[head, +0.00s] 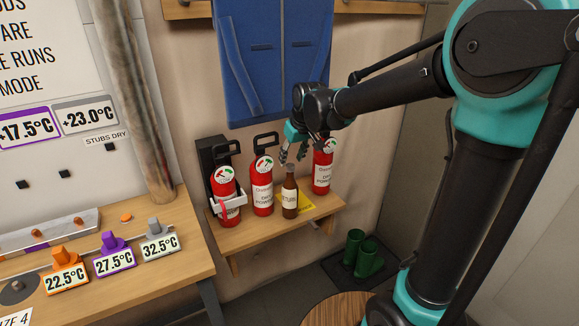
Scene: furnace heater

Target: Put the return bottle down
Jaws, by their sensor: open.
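The return bottle (289,197) is brown with a pale label and stands upright on the wooden bench (238,237) by the wall. It stands between two red extinguishers, close to a yellow card on the bench. The fingers hold nothing that I can see. Whether a finger touches the bottle's top I cannot tell from this view.
Red extinguishers stand at the left (227,201), beside the bottle (262,189) and at the right (322,172). The yellow card (307,203) lies on the bench. Green boots (366,257) stand on a floor mat. A workbench (190,262) with temperature tags is at left.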

